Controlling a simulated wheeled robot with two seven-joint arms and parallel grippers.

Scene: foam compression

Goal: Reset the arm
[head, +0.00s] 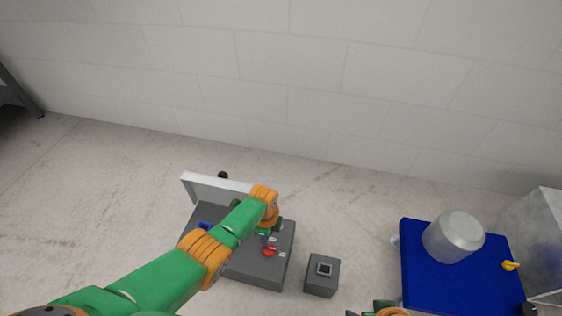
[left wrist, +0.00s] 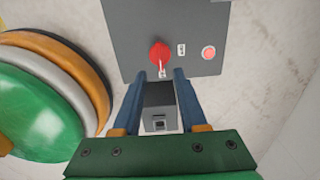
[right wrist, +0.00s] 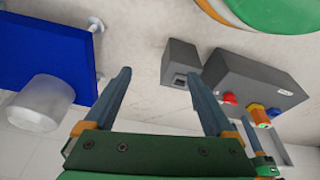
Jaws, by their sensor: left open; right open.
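My left arm, green with orange joints, reaches from the lower left over the grey machine (head: 262,266) in the head view. Its gripper (head: 269,238) is near a red knob (head: 268,251) on the machine's top. In the left wrist view my left gripper (left wrist: 160,76) is open, its blue-grey fingers apart and nothing held. The red knob (left wrist: 159,53) lies just beyond the fingertips; I cannot tell whether they touch it. My right gripper (right wrist: 160,76) is open and empty in the right wrist view. Only a little of it (head: 378,309) shows at the head view's bottom edge.
A small grey box (head: 321,276) stands right of the machine. The machine has a raised white lid (head: 205,184) at its back. A blue cart top (head: 421,282) bears a clear jar (head: 452,237) and a yellow piece (head: 510,265). Bare floor lies between box and cart.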

